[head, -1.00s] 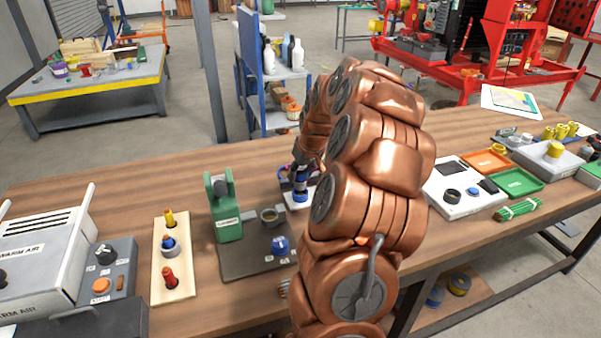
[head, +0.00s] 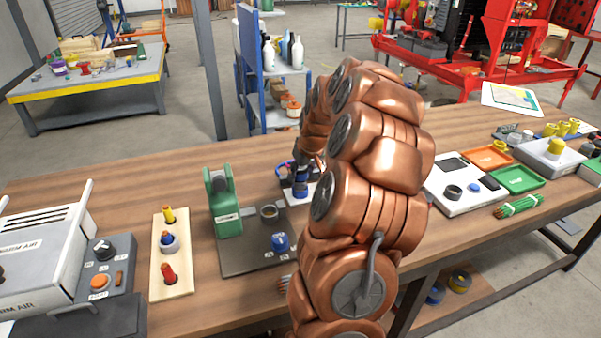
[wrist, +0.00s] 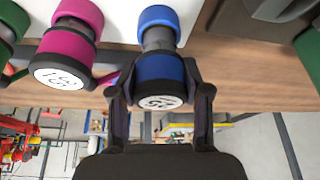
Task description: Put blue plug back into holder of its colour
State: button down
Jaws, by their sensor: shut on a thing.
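My gripper (wrist: 160,97) is shut on the blue plug (wrist: 160,70), whose round white label faces the wrist camera. In the wrist view a grey neck joins the plug to a blue ring (wrist: 157,17) at the white holder board (wrist: 118,22). The plug is in line with this ring; I cannot tell how deeply it is seated. A magenta plug (wrist: 66,52) with a magenta ring is to the left. In the head view my gripper (head: 301,172) is over the small white board (head: 297,200), largely hidden by my arm, with blue (head: 301,189) showing below.
A green press (head: 224,205) on a dark plate stands left of the board, with a blue knob (head: 280,241). A wooden block with coloured pegs (head: 170,285) is farther left. Trays and a white panel (head: 455,197) lie right of my arm. Bare tabletop lies behind the press.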

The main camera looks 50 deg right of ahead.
jog(key=shift+f+b, duration=0.5)
jog(key=shift+f, duration=0.35)
dwell(0.3)
jog(key=shift+c, duration=2.2)
grip_release()
jog(key=v, duration=1.2)
